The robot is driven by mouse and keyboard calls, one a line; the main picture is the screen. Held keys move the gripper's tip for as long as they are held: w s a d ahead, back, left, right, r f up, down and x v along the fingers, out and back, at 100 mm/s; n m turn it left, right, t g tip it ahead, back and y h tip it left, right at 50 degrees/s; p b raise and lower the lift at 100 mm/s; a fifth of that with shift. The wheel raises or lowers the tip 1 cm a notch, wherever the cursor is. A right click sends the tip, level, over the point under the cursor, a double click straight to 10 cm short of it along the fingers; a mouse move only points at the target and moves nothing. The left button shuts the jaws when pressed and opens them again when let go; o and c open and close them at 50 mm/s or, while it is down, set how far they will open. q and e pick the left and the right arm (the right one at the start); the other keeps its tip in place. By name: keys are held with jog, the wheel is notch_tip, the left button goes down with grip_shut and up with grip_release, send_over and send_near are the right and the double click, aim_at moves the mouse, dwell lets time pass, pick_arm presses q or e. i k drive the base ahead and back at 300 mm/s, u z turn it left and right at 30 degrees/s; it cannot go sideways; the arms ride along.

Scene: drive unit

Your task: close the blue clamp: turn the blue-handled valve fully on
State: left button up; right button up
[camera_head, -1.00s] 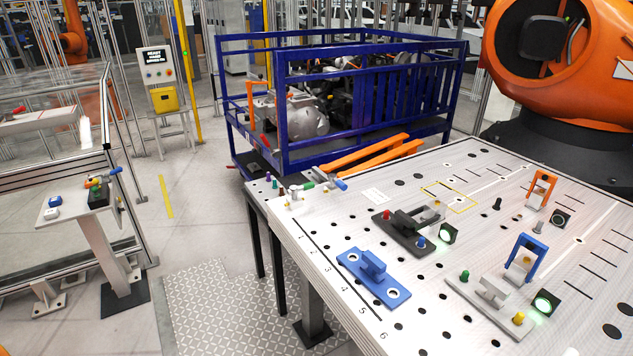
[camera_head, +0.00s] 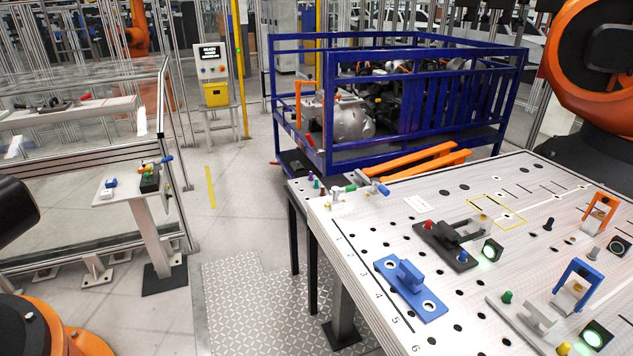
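The blue clamp (camera_head: 577,284) stands on the right part of the table top, with its blue loop handle raised and tilted. A blue-handled valve (camera_head: 376,186) sits at the table's far left corner, beside a green-handled one (camera_head: 347,189). Another blue handle (camera_head: 165,159) shows on the small stand at the left. I cannot tell from here how far either blue handle is turned. Neither of my grippers is in view.
The table (camera_head: 330,222) holds a blue bracket plate (camera_head: 424,303), a dark fixture (camera_head: 436,243), an orange clamp (camera_head: 598,214) and lit indicators. A blue cage cart (camera_head: 400,150) stands behind. Dark and orange parts enter at the left edge. Floor between stand (camera_head: 152,215) and table is clear.

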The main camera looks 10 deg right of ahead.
aim_at(376, 184)
jog(key=u, duration=0.1)
jog(key=i, duration=2.3)
jog(key=z, duration=1.85)
